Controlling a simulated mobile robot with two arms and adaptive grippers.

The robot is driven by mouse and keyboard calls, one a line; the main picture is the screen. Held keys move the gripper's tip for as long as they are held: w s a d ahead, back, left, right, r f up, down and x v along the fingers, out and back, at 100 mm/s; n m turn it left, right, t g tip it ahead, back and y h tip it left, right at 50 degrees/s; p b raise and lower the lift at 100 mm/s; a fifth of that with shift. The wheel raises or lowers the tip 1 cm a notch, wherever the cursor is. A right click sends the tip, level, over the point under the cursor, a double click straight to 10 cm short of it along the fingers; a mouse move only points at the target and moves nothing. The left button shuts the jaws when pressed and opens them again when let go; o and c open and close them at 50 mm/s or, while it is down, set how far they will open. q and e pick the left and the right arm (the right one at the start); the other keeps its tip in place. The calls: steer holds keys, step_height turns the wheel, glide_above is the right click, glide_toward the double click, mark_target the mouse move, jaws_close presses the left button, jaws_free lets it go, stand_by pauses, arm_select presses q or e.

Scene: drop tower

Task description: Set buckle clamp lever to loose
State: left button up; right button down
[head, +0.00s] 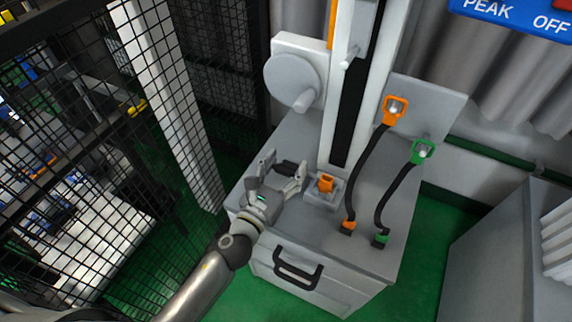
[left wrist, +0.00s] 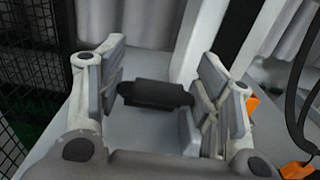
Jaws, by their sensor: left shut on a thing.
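A short black bar (head: 288,167) lies across between the fingers of my left gripper (head: 285,164), above the left part of the grey cabinet top. In the left wrist view the black bar (left wrist: 155,93) spans the gap between the finger pads (left wrist: 150,100), and the gripper is shut on it, end to end. It looks like a lever handle, but its mount is hidden. A small orange part (head: 326,183) sits in a grey block just right of the gripper, apart from it. I cannot tell whether it belongs to the clamp. My right gripper is out of view.
A white column (head: 340,110) with a black track rises behind the gripper. A grey disc with a peg (head: 295,82) stands behind left. Black mesh fencing (head: 95,140) stands left.

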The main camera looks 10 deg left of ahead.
arm_select(q)
steer(key=shift+s+f, duration=0.15)
steer(key=shift+f, duration=0.25)
steer(key=o, duration=1.1)
steer(key=shift+c, duration=0.2)
steer(key=shift+o, duration=0.9)
steer(key=shift+a, duration=0.1)
steer(key=shift+r, duration=0.25)
steer(key=v, duration=1.2)
